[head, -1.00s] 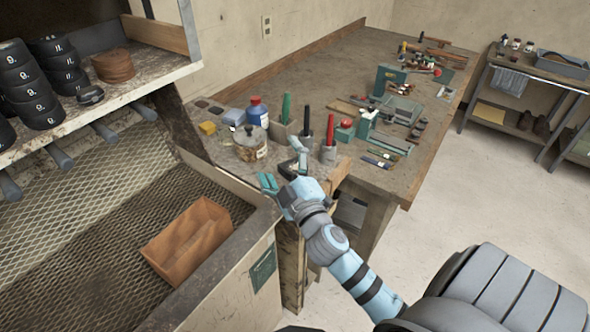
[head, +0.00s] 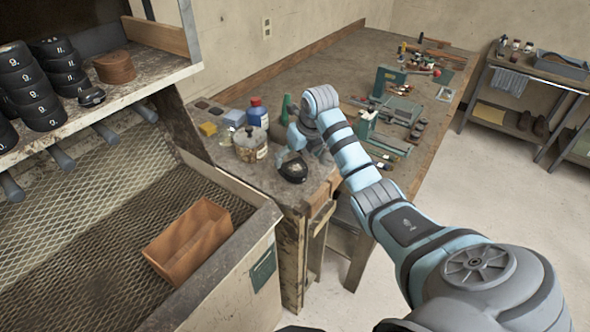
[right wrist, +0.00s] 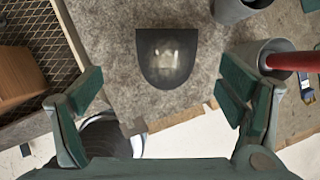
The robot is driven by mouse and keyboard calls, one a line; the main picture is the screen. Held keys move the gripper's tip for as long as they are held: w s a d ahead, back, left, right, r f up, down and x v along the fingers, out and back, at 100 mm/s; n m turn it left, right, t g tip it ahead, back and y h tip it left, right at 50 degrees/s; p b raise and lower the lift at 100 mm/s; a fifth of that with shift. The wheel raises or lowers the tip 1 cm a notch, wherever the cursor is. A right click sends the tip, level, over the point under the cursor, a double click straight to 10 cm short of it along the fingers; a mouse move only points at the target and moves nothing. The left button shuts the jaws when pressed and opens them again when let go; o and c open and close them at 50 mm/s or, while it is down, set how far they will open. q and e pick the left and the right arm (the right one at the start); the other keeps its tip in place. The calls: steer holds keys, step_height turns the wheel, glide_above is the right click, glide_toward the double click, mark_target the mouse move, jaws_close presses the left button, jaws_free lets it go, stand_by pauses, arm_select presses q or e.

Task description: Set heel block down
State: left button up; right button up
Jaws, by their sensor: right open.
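The heel block (head: 293,169) is a small dark, rounded piece resting on the near corner of the workbench (head: 275,185). In the right wrist view, the heel block (right wrist: 168,57) shows as a dark D-shape with a pale shine, flat on the grey bench top. My right gripper (head: 296,142) is open and empty above the bench, with its arm reaching in from the right. In the right wrist view, its teal fingers (right wrist: 160,95) stand wide apart, with the block beyond them and touching neither. My left gripper is not in view.
A metal pot (head: 250,145) and a blue bottle (head: 257,113) stand left of the block. A red-handled tool (right wrist: 292,61) stands in a grey cup close by the right finger. A wooden box (head: 188,240) sits in the mesh tray. The bench edge is near the block.

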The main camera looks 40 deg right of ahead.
mark_target(295, 167)
steer(key=x, duration=0.4)
steer(key=d+x, duration=0.1)
steer(key=x, duration=0.1)
steer(key=shift+s+f, duration=0.1)
steer(key=shift+s, duration=0.15)
steer(key=shift+a, duration=0.1)
steer(key=c, duration=1.5)
